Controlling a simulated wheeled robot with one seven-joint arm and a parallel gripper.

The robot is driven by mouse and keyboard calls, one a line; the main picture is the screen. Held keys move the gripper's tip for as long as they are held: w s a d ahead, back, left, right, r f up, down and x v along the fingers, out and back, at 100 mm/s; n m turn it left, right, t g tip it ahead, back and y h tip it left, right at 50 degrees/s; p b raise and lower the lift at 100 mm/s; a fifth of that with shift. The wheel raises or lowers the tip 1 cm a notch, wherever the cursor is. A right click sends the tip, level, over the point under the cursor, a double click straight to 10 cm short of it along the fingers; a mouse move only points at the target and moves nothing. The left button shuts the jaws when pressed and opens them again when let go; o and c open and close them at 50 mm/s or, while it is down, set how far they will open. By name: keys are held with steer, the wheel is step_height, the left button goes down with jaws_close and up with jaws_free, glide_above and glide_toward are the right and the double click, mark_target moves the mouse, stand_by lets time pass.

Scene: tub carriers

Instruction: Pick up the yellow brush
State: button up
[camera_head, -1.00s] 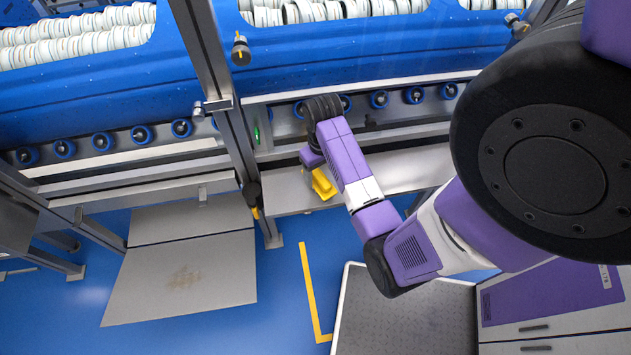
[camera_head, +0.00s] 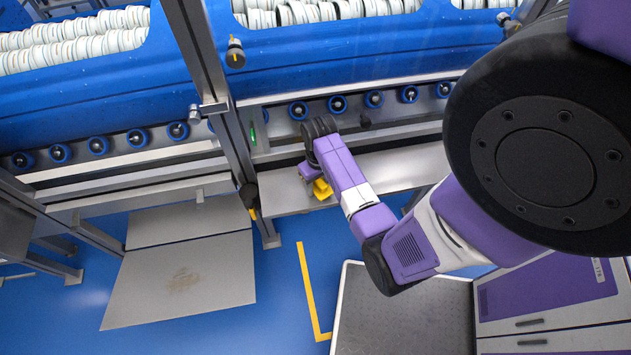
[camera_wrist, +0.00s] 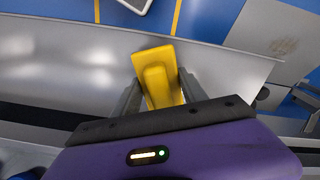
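The yellow brush (camera_wrist: 158,78) lies on the grey metal shelf (camera_wrist: 75,77) below the conveyor. In the head view the brush (camera_head: 322,189) shows only in part beside my gripper (camera_head: 307,171), whose purple body and wrist hide the rest. In the wrist view my gripper (camera_wrist: 160,90) has one grey finger on each side of the brush's narrower part, with its wide end past the fingertips. The fingers are apart and very near the brush's sides; I see no clear grip on it.
A roller conveyor (camera_head: 137,139) with blue wheels runs behind the shelf, carrying blue tubs (camera_head: 90,85) of white rings. A metal post (camera_head: 213,95) stands left of my gripper. A yellow floor line (camera_head: 309,290) marks the blue floor in front.

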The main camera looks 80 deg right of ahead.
jaws_close()
steer(key=shift+r, duration=0.1)
